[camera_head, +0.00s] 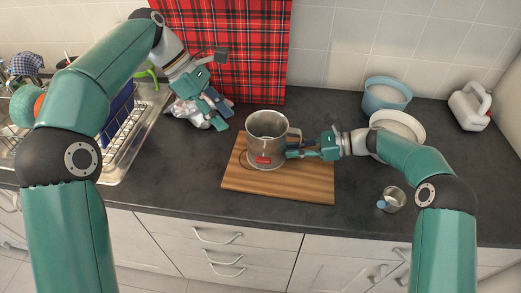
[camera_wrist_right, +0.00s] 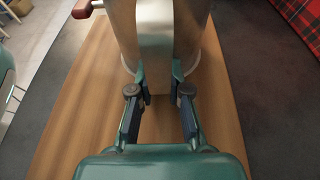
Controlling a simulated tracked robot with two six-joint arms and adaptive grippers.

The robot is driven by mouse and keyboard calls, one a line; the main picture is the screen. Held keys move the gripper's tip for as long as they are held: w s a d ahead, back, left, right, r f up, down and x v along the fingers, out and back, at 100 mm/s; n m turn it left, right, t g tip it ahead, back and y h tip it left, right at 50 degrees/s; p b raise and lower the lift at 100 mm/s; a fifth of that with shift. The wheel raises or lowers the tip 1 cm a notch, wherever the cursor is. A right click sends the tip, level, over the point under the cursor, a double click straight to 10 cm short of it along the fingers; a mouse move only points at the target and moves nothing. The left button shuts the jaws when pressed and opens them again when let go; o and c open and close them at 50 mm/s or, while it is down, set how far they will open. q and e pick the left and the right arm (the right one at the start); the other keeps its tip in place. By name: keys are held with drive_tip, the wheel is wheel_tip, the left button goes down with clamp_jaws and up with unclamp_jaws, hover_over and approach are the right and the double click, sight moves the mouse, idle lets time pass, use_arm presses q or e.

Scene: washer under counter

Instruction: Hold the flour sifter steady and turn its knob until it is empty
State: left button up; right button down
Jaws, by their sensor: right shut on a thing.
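The metal flour sifter (camera_head: 266,132) stands upright on the wooden board (camera_head: 300,187) in the head view; its body also fills the top of the right wrist view (camera_wrist_right: 165,30). Its red knob (camera_head: 263,160) is on the front, low on the body, and shows at the upper left of the right wrist view (camera_wrist_right: 82,9). My right gripper (camera_head: 297,154) is shut on the sifter's handle at its right side. My left gripper (camera_head: 224,80) is open and empty, raised behind and left of the sifter, apart from it. The sifter's contents cannot be made out.
A crumpled cloth (camera_head: 197,112) lies below my left gripper. A dish rack (camera_head: 122,118) and sink are at the left. A blue bowl (camera_head: 386,95), a white bowl (camera_head: 400,122), a white jug (camera_head: 468,106) and a small metal cup (camera_head: 393,199) stand at the right.

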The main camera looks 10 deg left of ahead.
use_arm(q)
drive_tip(key=m, duration=0.3)
drive_tip(key=m+g+h, duration=0.1)
drive_tip(key=m+h, duration=0.6)
drive_tip(key=m, duration=0.8)
hover_over(263, 159)
drive_tip(key=s, duration=0.2)
wheel_tip(263, 159, down, 3)
drive_tip(key=s+a+f+n+t+h, duration=0.1)
drive_tip(key=a+f+t, duration=0.1)
drive_tip(key=a+f, duration=0.1)
drive_tip(key=a+f+n+t+h, duration=0.1)
drive_tip(key=a+f+n+t, duration=0.1)
drive_tip(key=a+f+t, duration=0.1)
drive_tip(key=s+a+f+n+t+h, duration=0.1)
drive_tip(key=a+f+n+t, duration=0.1)
drive_tip(key=a+f+t, duration=0.1)
drive_tip(key=shift+s+a+f, duration=0.3)
drive_tip(key=shift+a+f, duration=0.25)
drive_tip(key=shift+a, duration=0.05)
drive_tip(key=shift+w+a+f+t, duration=0.1)
drive_tip(key=shift+a+t, duration=0.1)
drive_tip(key=shift+t, duration=0.1)
drive_tip(key=x, duration=1.1)
drive_tip(key=shift+w+d, duration=0.2)
drive_tip(key=shift+d, duration=0.1)
drive_tip(key=shift+f, duration=0.1)
clamp_jaws()
